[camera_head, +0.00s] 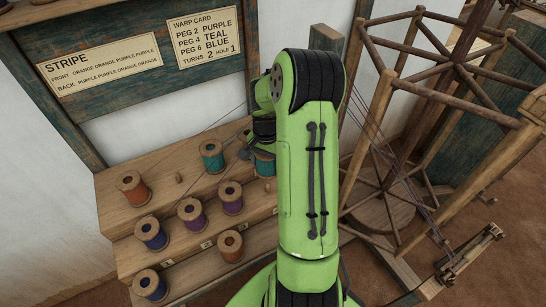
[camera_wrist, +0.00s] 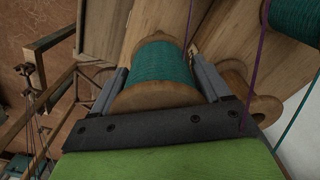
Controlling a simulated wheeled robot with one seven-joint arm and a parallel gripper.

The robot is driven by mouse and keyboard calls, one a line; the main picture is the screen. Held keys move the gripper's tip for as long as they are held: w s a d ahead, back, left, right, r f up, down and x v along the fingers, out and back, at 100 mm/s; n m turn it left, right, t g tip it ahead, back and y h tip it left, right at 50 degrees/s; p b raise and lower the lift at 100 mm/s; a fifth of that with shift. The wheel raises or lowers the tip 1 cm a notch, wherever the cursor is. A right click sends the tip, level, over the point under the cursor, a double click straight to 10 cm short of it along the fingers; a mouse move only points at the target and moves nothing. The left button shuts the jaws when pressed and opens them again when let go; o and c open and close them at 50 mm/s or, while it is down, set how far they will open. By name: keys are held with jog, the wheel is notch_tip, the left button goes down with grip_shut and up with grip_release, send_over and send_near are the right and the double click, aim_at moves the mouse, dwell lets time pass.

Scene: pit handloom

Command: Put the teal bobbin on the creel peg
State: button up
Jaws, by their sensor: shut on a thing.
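My gripper (camera_wrist: 158,66) is shut on a teal bobbin (camera_wrist: 163,73) in the wrist view, one finger on each side of its thread. The bobbin's near wooden flange faces the wrist. In the head view this held teal bobbin (camera_head: 264,164) shows at the top step's right, partly hidden by my arm; I cannot tell whether it touches the step. Another teal bobbin (camera_head: 211,156) stands on the top step to its left; a teal bobbin (camera_wrist: 294,24) also shows at the wrist view's upper right. A bare creel peg (camera_head: 179,178) stands between the orange and teal bobbins.
The stepped creel (camera_head: 106,186) also holds an orange bobbin (camera_head: 133,188), purple bobbins (camera_head: 192,213), and blue bobbins (camera_head: 151,233). A warp card (camera_head: 203,41) hangs behind, reading peg 4 teal. A wooden reel frame (camera_head: 378,112) stands close right of my arm. Threads run near my gripper.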

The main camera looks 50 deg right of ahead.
aim_at(268, 184)
jog(key=shift+f+b, duration=4.05)
jog(key=shift+f, duration=1.2)
jog(key=o, duration=1.1)
jog(key=shift+r, duration=0.15)
notch_tip(268, 184, up, 7)
jog(key=p, duration=0.5)
